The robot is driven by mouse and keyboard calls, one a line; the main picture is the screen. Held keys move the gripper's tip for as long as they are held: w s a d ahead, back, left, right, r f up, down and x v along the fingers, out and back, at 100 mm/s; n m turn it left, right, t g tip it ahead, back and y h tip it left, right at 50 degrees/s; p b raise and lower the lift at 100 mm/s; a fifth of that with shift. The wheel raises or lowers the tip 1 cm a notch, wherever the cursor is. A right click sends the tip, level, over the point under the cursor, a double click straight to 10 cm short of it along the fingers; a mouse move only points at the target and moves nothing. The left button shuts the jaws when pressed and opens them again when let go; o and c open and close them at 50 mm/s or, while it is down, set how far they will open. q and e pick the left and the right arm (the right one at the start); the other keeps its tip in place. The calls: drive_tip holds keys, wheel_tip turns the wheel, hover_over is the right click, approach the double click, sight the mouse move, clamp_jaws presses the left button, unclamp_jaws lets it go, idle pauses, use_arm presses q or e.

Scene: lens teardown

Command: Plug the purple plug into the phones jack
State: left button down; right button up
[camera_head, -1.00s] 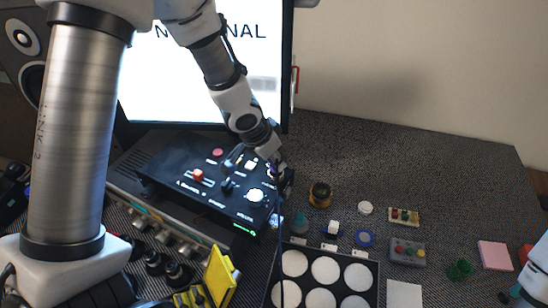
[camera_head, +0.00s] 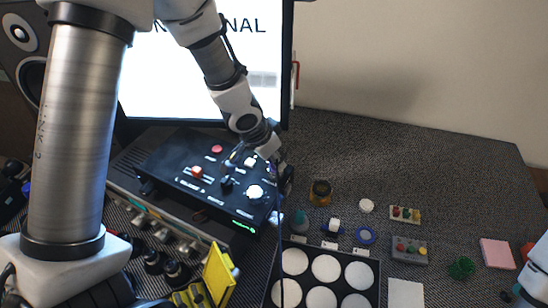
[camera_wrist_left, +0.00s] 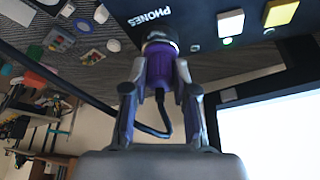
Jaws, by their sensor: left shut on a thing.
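The purple plug (camera_wrist_left: 160,70) is held between the two fingers of my left gripper (camera_wrist_left: 160,90) in the left wrist view. Its front end meets the dark round phones jack (camera_wrist_left: 160,38) beside the "PHONES" label; how deep it sits is hidden. A black cable trails from the plug's back. In the head view my left gripper (camera_head: 276,163) is at the right end of the black control box (camera_head: 185,170), largely hiding the plug. My right arm shows at the right edge; its gripper (camera_head: 516,297) is only partly visible and its finger opening is unclear.
The black box rests on a grey device (camera_head: 125,180) before the bright monitor (camera_head: 190,75). A black tray with white discs (camera_head: 326,268) lies in front. A yellow stand (camera_head: 218,273) and small parts surround it. The back right of the table is clear.

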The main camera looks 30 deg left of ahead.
use_arm(q)
drive_tip(key=c, duration=0.8)
unclamp_jaws()
